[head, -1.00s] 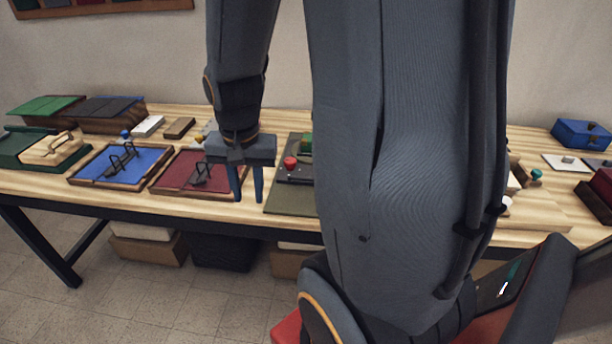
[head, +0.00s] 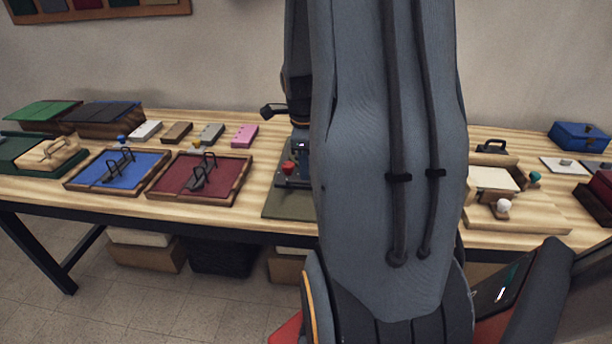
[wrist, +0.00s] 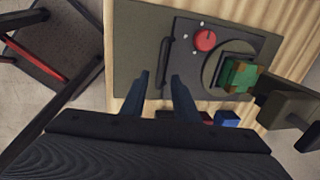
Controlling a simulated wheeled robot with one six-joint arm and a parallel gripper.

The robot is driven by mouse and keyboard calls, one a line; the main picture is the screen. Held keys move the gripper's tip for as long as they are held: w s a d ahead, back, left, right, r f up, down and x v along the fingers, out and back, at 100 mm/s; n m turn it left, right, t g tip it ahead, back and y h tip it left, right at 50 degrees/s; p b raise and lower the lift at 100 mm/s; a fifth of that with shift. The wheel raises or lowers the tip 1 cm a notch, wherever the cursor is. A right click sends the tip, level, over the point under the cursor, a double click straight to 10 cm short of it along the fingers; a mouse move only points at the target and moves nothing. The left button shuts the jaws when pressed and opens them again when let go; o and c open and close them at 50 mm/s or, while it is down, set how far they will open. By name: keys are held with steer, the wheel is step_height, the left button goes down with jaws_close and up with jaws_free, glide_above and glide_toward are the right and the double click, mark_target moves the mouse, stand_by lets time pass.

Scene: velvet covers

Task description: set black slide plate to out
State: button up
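The black slide plate (wrist: 188,72) lies on a grey-green base board (wrist: 130,45) in the wrist view. It carries a bar-shaped black handle (wrist: 165,66), a red knob (wrist: 205,40) and a round seat with a green block (wrist: 241,76). My gripper (wrist: 160,76) is open, with its two fingers apart and the handle showing between their tips. I cannot tell how high the fingers are above it. In the head view the red knob (head: 288,168) and part of the base board (head: 285,206) show; my arm hides the rest and the fingertips.
Left of the board are a burgundy tray (head: 240,185) and a blue tray (head: 75,182), both with black handles. Small blocks stand behind, including a pink one (head: 245,135). A wooden fixture with a white knob (head: 503,206) stands right of my arm.

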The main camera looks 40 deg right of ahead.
steer(key=shift+w+d+f+p, duration=0.15)
steer(key=shift+f+p, duration=0.05)
steer(key=shift+f, duration=1)
steer(key=shift+w+d+f+p, duration=0.15)
steer(key=shift+f+p, duration=0.05)
steer(key=shift+f, duration=1)
jaws_close()
